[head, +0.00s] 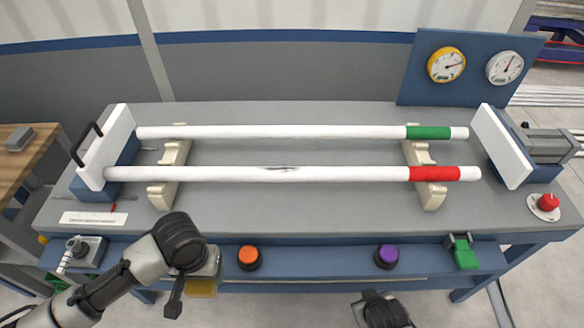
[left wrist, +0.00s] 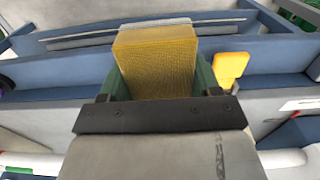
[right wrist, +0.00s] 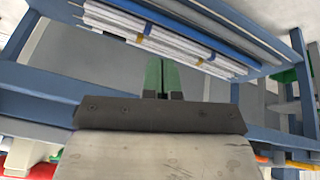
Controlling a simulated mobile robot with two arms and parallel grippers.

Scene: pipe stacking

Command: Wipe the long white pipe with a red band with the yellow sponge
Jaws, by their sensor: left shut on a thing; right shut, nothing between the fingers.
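The long white pipe with a red band (head: 250,174) lies level across two cream cradles on the grey bench, in front of a parallel pipe. Its red band (head: 434,174) is near its right end. A dark smudge (head: 285,168) shows near its middle. My left gripper (left wrist: 155,75) is shut on the yellow sponge (left wrist: 158,55). In the head view the sponge (head: 201,288) hangs below my left wrist, in front of the bench's front ledge and apart from the pipe. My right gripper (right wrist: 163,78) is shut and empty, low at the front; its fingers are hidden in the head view.
A white pipe with a green band (head: 280,132) lies behind. White end blocks (head: 112,145) and (head: 502,146) stand at both sides. The front ledge carries an orange button (head: 248,257), a purple button (head: 387,256) and a green clamp (head: 463,252). Bench space before the pipe is clear.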

